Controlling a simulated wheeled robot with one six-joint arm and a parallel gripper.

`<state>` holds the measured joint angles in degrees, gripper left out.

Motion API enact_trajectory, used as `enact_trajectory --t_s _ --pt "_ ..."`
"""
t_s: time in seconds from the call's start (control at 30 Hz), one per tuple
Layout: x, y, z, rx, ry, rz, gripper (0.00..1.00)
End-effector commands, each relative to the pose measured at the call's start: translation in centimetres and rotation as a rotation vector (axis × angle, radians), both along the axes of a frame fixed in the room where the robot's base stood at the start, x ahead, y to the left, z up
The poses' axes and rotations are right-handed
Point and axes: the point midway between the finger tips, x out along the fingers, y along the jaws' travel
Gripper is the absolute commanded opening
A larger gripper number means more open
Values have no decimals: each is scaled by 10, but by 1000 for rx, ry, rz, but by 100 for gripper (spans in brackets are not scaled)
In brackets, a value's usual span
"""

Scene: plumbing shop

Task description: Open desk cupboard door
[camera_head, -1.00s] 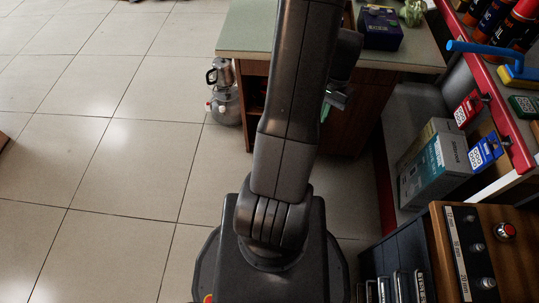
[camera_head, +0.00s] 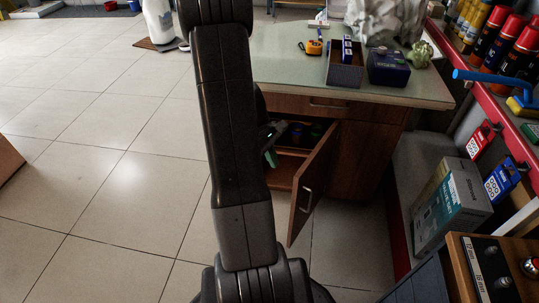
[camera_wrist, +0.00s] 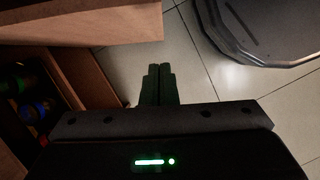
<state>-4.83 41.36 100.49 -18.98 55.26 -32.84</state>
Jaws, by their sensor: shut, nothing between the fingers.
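The desk (camera_head: 432,92) has a green-grey top and a brown wooden body. Its cupboard door (camera_head: 314,180) stands swung well out from the body, with a metal handle (camera_head: 306,199) on its outer face. The shelf inside the cupboard shows behind it. My gripper (camera_head: 270,152) is at the cupboard opening, left of the door's inner face, partly hidden by my arm. In the wrist view my gripper (camera_wrist: 158,80) is shut and empty, with tiled floor beyond its fingertips. A brown panel (camera_wrist: 80,22), probably the door, lies above left there, apart from the fingers.
Dark and coloured items (camera_wrist: 32,105) sit inside the cupboard. A drawer (camera_head: 330,105) above the opening is closed. Boxes, including a dark blue one (camera_head: 388,68), stand on the desk. A grey box (camera_head: 452,205) and a red-edged shelf stand at right.

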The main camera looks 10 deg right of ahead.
Motion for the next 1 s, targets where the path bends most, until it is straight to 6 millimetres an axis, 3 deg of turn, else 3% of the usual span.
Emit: enact_trajectory --t_s 0.03,0.2,0.5,1.0 --pt "-4 -4 -16 -1 4 -2 0" --pt "-12 -14 -48 -1 3 -4 0" --pt "-33 -41 -41 0 -2 -4 0" --pt "-41 -49 -40 -1 -1 17 0"
